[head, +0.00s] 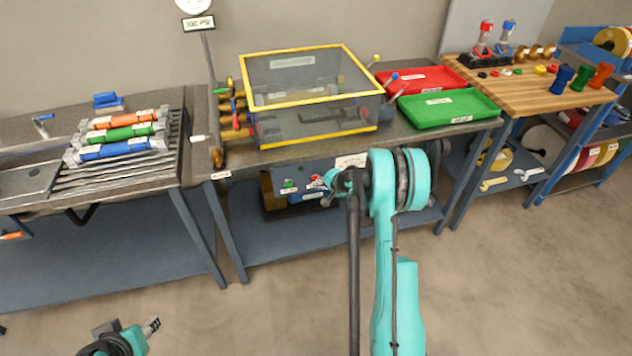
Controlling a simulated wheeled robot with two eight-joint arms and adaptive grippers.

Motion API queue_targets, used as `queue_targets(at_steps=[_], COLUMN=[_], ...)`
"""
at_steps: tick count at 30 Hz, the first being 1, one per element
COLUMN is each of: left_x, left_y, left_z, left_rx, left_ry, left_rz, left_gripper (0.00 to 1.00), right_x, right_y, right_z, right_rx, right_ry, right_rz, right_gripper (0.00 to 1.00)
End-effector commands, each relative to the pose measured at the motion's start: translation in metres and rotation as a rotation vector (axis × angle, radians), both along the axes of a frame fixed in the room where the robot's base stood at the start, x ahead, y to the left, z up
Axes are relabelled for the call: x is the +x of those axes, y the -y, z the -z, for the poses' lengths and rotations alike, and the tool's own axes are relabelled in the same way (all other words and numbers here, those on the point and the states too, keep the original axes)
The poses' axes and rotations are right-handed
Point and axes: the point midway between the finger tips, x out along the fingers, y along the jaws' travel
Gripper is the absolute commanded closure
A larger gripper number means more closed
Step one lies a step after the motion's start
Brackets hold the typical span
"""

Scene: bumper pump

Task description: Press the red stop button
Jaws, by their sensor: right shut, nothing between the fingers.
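The red stop button (314,179) is small and sits on the grey control panel on the front of the middle bench, right of a green button (288,184). My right gripper (330,188) is shut and empty. It shows just right of the red button, partly hidden by its own wrist; I cannot tell whether it touches the button. My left gripper (151,326) is low at the bottom left, over the floor and far from the panel. Its fingers are too small to tell open from shut.
A yellow-edged clear guard box (312,57) stands on the bench above the panel. Red (428,78) and green (452,112) trays lie to its right. A rack with coloured cylinders (118,150) is at left. The floor in front is clear.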

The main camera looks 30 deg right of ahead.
Motion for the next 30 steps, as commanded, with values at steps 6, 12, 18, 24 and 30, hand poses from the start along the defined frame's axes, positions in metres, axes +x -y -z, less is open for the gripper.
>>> queue_targets(at_steps=[6,12,18,24,30], left_x=[0.000,0.000,0.000,0.000,0.000], left_y=[0.000,0.000,0.000,0.000,0.000], left_z=[0.000,0.000,0.000,0.000,0.000], left_rx=[0.000,0.000,0.000,0.000,0.000], left_ry=[0.000,0.000,0.000,0.000,0.000], left_rz=[0.000,0.000,0.000,0.000,0.000], left_gripper=[0.60,0.60,0.60,0.60,0.60], right_x=[-0.001,-0.010,-0.018,-0.018,-0.026], right_y=[0.000,-0.002,-0.004,-0.004,-0.006], right_z=[0.000,0.000,0.000,0.000,0.000], right_rx=[-0.001,0.000,-0.001,0.000,-0.001], right_ry=[0.000,0.000,0.000,0.000,0.000], right_rz=[0.001,0.001,0.001,0.000,0.001], right_gripper=[1.00,1.00,1.00,1.00,1.00])
